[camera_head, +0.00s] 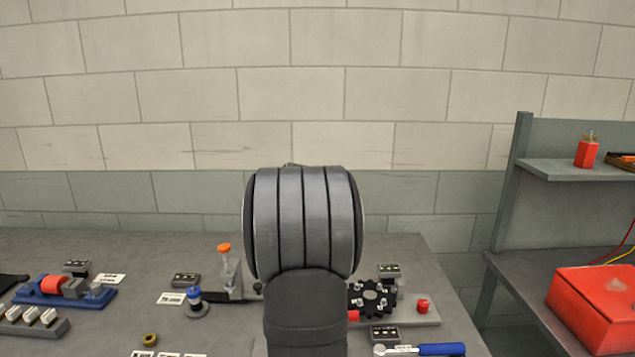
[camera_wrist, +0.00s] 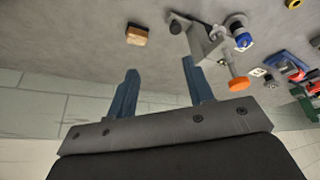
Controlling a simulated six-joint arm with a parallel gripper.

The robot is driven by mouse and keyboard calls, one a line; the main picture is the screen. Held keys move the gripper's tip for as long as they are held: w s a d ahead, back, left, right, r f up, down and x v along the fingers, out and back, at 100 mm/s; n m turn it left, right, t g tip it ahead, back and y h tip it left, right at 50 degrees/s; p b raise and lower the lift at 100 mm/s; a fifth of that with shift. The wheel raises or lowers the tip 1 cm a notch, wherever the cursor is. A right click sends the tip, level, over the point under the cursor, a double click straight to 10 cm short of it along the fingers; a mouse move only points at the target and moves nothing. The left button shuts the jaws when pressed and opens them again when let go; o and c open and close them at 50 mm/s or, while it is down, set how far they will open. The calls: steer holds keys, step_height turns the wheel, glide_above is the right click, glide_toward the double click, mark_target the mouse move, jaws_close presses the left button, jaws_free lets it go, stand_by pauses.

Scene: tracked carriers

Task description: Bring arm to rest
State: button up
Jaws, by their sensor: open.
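My gripper (camera_wrist: 160,66) shows in the wrist view, with its two blue-grey fingers wide apart and nothing between them. Its fingers point toward the grey bench, which fills the upper part of that view. In the head view my own dark arm link fills the middle and hides the gripper and part of the bench (camera_head: 130,254).
Near the fingers in the wrist view are a tan-topped block (camera_wrist: 137,35) and a grey fixture with an orange knob (camera_wrist: 239,84). The head view shows a blue-and-red device (camera_head: 62,287), a black toothed wheel (camera_head: 371,298), a blue-handled tool (camera_head: 440,349) and a red box (camera_head: 592,305).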

steer(key=shift+s+d+r+m, duration=0.15)
steer(key=shift+s+d+r, duration=0.1)
steer(key=shift+d, duration=0.25)
steer(key=shift+s+d+r+m, duration=0.1)
steer(key=shift+d+r+m, duration=0.15)
steer(key=shift+d, duration=0.3)
steer(key=shift+s+d+r+m, duration=0.1)
steer(key=shift+s+d+r, duration=0.15)
steer(key=shift+d, duration=0.25)
